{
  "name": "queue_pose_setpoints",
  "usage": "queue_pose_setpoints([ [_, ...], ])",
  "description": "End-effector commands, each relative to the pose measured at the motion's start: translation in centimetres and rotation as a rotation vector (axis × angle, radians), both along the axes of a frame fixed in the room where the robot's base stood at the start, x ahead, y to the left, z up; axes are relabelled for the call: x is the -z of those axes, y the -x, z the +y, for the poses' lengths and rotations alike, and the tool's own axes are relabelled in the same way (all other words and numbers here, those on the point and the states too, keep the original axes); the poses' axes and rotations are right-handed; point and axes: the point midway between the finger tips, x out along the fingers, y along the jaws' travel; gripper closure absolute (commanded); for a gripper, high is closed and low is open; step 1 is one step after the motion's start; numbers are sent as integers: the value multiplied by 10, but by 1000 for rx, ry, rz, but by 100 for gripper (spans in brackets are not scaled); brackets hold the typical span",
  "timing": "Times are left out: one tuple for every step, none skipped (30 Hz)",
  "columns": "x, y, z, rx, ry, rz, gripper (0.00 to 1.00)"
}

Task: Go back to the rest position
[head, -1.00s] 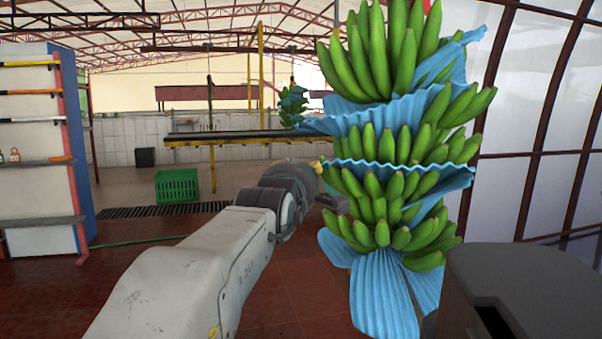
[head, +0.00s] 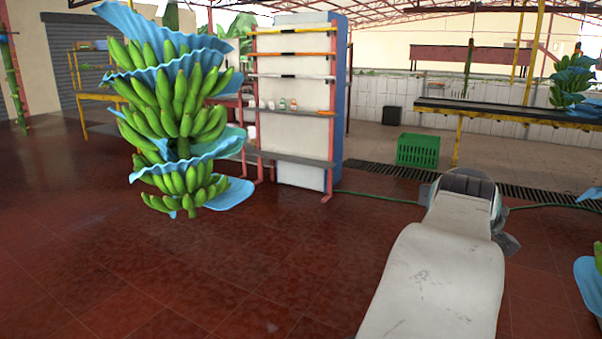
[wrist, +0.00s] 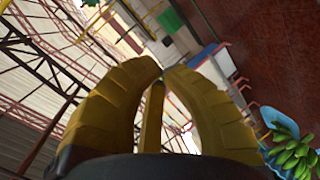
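My gripper (wrist: 163,74) shows in the wrist view as curved yellow fingers with their tips drawn together. It looks shut, with nothing visible held in it. In the head view my pale arm reaches forward at the lower right, and the gripper is hidden behind the arm's end. A hanging stem of green bananas with blue sheets (head: 180,125) is at the left of the head view, well apart from my arm. A banana stem (wrist: 292,155) also shows at the lower right of the wrist view, apart from the fingers.
A shelf rack (head: 292,145) stands behind the left stem. A green crate (head: 418,151) sits near a long yellow-legged rail table (head: 520,112). Part of another blue-wrapped stem (head: 590,280) is at the right edge, close to my arm. Red tiled floor at the left front is clear.

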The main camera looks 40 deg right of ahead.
Motion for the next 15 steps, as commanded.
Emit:
queue_pose_setpoints([
  [-15, -26, 22, -56, -66, -32, 100],
  [-14, -38, 34, -81, -106, -50, 100],
  [-12, -53, 50, -110, -163, -72, 100],
  [-12, -63, 64, -133, -204, -85, 100],
  [-11, -73, 77, -153, -246, -97, 100],
  [-10, -84, 96, -178, -303, -111, 100],
  [-9, -91, 111, -195, -346, -117, 100],
  [-8, -98, 125, -212, -389, -123, 100],
  [-8, -106, 145, -232, -446, -127, 100],
  [-8, -110, 160, -245, -487, -130, 100],
  [-7, -114, 175, -257, -529, -128, 100],
  [-7, -117, 195, -270, -585, -124, 100],
  [-7, -119, 210, -281, -625, -120, 100],
  [-7, -120, 225, -287, -666, -113, 100],
  [-7, -119, 245, -296, -718, -101, 100],
])
